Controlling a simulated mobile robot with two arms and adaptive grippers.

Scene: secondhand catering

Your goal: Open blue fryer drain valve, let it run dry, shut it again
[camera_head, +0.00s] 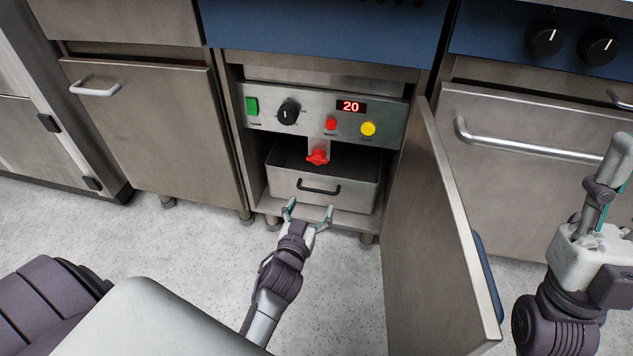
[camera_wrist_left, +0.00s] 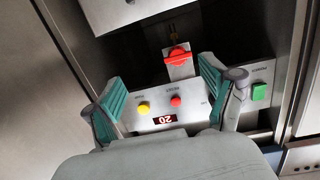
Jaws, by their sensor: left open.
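The blue-fronted fryer (camera_head: 320,30) stands in the middle of the head view, its cabinet door (camera_head: 432,225) swung open to the right. Inside, a red valve handle (camera_head: 317,157) sits below the control panel (camera_head: 265,112), above a metal drawer-like pan (camera_head: 350,192) with a dark handle. My left gripper (camera_head: 309,207) is open and empty in front of the pan, lower than the valve and apart from it. In the left wrist view, which is upside down, the red valve (camera_wrist_left: 178,56) shows beyond the open fingers (camera_wrist_left: 165,98). My right gripper (camera_head: 603,190) is at the right edge; its jaws are unclear.
The panel has a green switch, black knob, red and yellow buttons and a display (camera_head: 351,107) reading 20. A closed cabinet (camera_head: 150,135) stands left and an oven-like unit (camera_head: 545,170) right. The open door stands between my two arms. The speckled floor (camera_head: 195,240) in front is clear.

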